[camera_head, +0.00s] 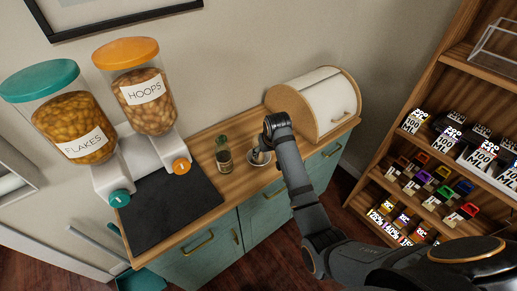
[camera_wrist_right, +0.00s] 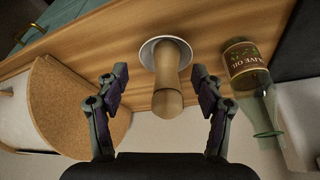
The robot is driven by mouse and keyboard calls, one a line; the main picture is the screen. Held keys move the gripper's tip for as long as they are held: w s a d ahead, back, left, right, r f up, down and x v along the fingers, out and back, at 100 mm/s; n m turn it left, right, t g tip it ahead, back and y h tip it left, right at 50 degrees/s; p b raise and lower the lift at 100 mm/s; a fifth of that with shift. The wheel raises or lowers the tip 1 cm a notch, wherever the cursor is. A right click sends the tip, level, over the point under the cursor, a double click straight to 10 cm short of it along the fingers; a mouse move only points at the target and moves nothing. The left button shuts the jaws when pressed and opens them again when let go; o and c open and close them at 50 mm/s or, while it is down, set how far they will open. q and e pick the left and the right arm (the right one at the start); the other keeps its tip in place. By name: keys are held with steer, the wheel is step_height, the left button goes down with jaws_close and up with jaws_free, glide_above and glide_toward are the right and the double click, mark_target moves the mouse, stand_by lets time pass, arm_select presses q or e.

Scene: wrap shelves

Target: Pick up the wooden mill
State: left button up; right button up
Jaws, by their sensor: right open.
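The wooden mill (camera_wrist_right: 168,75) stands on a small white round dish (camera_wrist_right: 148,54) in the right wrist view. My right gripper (camera_wrist_right: 160,76) is open, with one finger on each side of the mill and a visible gap on both sides. In the head view my right gripper (camera_head: 262,153) is over the wooden counter at the dish (camera_head: 252,161), and the arm hides most or all of the mill. My left gripper is not in view.
An olive oil bottle (camera_head: 223,155) stands close beside the mill; it also shows in the right wrist view (camera_wrist_right: 250,80). A bread box (camera_head: 318,105) is on the other side. Two cereal dispensers (camera_head: 145,92) stand at the left behind a black mat (camera_head: 170,209).

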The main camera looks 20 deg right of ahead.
steer(key=w+a+r, duration=0.1)
steer(key=w+r, duration=0.2)
steer(key=r, duration=0.2)
steer(key=p, duration=0.1)
glide_above(261, 159)
step_height(261, 159, down, 6)
steer(key=r, duration=0.1)
steer(key=shift+a+f+p, duration=0.25)
steer(key=shift+f+p, duration=0.05)
steer(key=shift+f, duration=0.1)
steer(key=x, duration=0.4)
steer(key=shift+w+f, duration=0.2)
steer(key=shift+w, duration=0.3)
steer(key=shift+s, duration=0.1)
steer(key=shift+c, duration=0.8)
jaws_close()
steer(key=shift+r, duration=0.15)
